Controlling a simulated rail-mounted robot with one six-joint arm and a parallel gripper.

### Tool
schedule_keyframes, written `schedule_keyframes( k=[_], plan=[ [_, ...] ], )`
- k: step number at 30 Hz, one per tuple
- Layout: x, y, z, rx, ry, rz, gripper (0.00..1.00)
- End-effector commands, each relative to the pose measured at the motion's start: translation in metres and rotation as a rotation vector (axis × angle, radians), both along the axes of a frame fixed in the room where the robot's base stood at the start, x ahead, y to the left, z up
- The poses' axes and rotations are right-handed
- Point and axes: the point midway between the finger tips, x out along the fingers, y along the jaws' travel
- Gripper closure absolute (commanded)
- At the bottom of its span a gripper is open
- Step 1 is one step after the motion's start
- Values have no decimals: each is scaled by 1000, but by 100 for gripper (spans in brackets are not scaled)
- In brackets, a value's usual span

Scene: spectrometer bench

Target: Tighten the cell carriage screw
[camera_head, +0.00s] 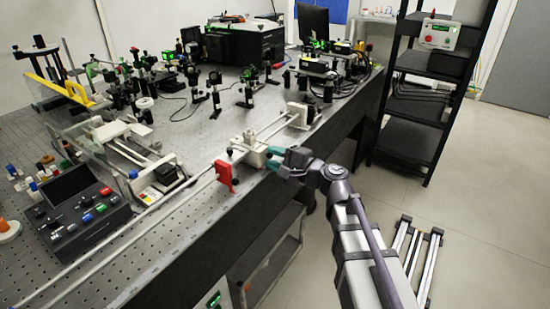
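The cell carriage appears to be the pale block (250,152) on the long rail along the front of the bench. My gripper (271,158) reaches in from the right, at the carriage's right side. Its two teal fingertips are apart, one behind the other, close to the carriage. I cannot tell whether they touch it. The carriage screw is too small or hidden to make out, and nothing can be clearly seen between the fingers. A red upright piece (224,175) stands on the rail just left of the carriage.
A pale block (298,115) stands at the rail's far end. A control box with coloured buttons (78,212) sits at the front left of the perforated bench (165,262). Optics mounts (215,92) crowd the back. A black shelf (415,110) stands right; the floor between is partly clear.

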Motion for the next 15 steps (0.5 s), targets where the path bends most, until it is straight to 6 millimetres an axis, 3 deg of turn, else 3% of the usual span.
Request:
schedule_keyframes(
  k=[3, 10, 15],
  plan=[
    [0, 0, 0, 0, 0, 0, 57],
    [0, -1, 0, 0, 0, 0, 57],
    [-14, -19, 0, 0, 0, -2, 57]
  ],
)
